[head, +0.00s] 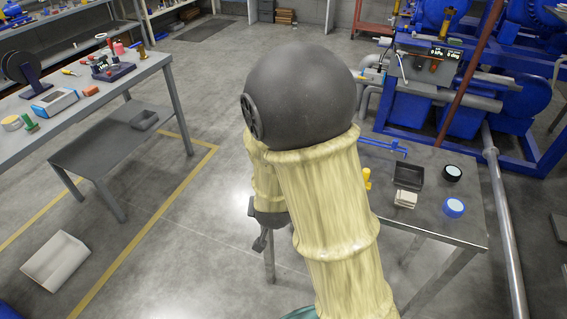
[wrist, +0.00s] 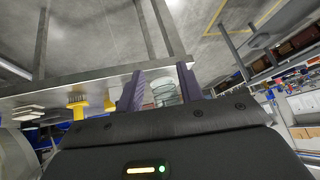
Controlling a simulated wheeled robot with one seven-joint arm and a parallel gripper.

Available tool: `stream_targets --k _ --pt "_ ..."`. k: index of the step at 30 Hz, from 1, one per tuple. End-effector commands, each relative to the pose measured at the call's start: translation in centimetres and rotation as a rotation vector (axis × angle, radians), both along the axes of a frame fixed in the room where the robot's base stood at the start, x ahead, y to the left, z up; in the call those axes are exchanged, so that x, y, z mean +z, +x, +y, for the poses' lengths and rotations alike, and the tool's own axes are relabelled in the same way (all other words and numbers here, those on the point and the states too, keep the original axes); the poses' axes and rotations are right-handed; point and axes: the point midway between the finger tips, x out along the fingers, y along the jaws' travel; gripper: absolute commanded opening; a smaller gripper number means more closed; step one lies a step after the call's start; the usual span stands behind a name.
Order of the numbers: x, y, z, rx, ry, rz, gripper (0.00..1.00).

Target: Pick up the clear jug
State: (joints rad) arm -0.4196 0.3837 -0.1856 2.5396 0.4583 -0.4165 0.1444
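The clear jug (wrist: 164,92) shows in the wrist view as a ribbed, see-through round shape between my two fingers. Its lower part in the picture is hidden by the gripper body. My gripper (wrist: 161,72) has its two purple fingers apart, one on each side of the jug. I cannot tell whether the fingers touch it or whether it is still beyond their tips. In the head view my arm covers the jug, and only a dark part of my gripper (head: 261,240) shows beside the arm, over the table's left end.
The grey table (head: 440,222) holds a yellow-handled brush (wrist: 80,104), a black bin (head: 409,176), a pale stack (head: 405,199), black tape (head: 452,173) and blue tape (head: 454,207). A workbench (head: 150,67) stands left. A white box (head: 56,262) lies on the floor.

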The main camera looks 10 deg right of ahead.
Motion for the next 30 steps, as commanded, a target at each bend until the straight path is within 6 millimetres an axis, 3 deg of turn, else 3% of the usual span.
stream_targets --k 1,3,9,18,30 --pt "-2.0 0.6 0.4 -0.027 -0.027 -0.043 0.37" --pt "-3.2 1.6 0.5 -0.074 -0.069 -0.128 0.37" --pt "-4.9 3.2 0.5 -0.162 -0.233 -0.415 0.37" --pt "-2.8 2.9 1.9 -0.166 -0.434 -0.799 0.37" --pt "-2.3 2.9 1.9 -0.167 -0.446 -0.828 0.37"
